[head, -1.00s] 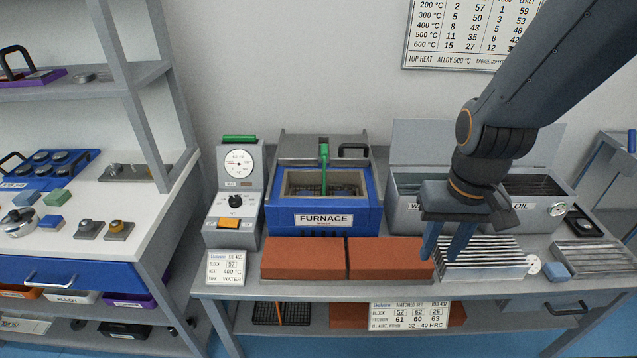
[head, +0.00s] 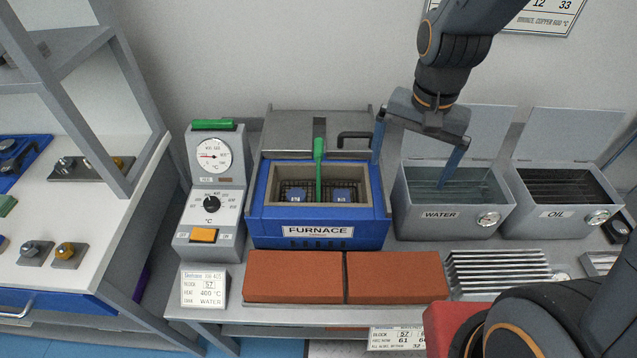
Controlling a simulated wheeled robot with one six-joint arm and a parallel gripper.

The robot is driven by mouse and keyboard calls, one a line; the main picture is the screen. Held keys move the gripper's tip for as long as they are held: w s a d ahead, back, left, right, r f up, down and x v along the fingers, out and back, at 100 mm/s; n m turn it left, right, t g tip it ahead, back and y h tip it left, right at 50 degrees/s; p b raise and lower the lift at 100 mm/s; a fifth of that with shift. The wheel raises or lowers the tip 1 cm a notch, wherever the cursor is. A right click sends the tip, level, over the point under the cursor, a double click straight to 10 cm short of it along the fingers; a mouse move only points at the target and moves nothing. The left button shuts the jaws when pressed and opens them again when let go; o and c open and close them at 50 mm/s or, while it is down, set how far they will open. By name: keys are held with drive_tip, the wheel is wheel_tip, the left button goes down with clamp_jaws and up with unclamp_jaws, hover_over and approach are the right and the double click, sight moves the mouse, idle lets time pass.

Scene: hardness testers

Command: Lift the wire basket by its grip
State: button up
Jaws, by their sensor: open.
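The wire basket (head: 271,191) sits inside the open blue furnace (head: 284,238), with two blue blocks (head: 342,195) in it. My gripper (head: 411,167) is open and empty, pointing down to the right of the grip. Its left finger is near the furnace's right rear corner and its right finger is over the water tank. It touches neither grip nor basket that I can see. The basket's lower part is hidden by the furnace walls.
The water tank (head: 410,217) and oil tank (head: 536,212) stand open right of the furnace. A black lid handle (head: 355,135) sticks up behind the chamber. Red bricks (head: 290,277) lie in front. The control box (head: 224,176) stands left.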

sight(319, 145)
drive_tip(key=w+a+m+p, duration=0.1)
drive_tip(key=w+a+m, duration=0.1)
drive_tip(key=a+m, duration=0.2)
drive_tip(key=w+a+m, duration=0.2)
drive_tip(key=a+m, duration=0.2)
drive_tip(key=a, duration=0.4)
drive_tip(key=w+a+f+m+p, duration=0.1)
drive_tip(key=w+a+m, duration=0.1)
drive_tip(key=a+m, duration=0.2)
drive_tip(key=shift+w+a+m+g+p, duration=0.15)
drive_tip(key=shift+w+a, duration=0.05)
drive_tip(key=shift+a, duration=0.35)
drive_tip(key=shift+w+a+m+g+p, duration=0.15)
drive_tip(key=shift+w+a, duration=0.05)
drive_tip(key=shift+a, duration=0.3)
drive_tip(key=shift+a+f, duration=0.1)
drive_tip(key=shift+f, duration=0.45)
wheel_tip(319, 145, down, 7)
drive_tip(key=p, duration=0.2)
drive_tip(key=shift+r+p, duration=0.15)
drive_tip(key=shift+p, duration=0.15)
drive_tip(key=shift+c, duration=0.5)
drive_tip(key=c, duration=1.8)
drive_tip(key=shift+r, duration=0.1)
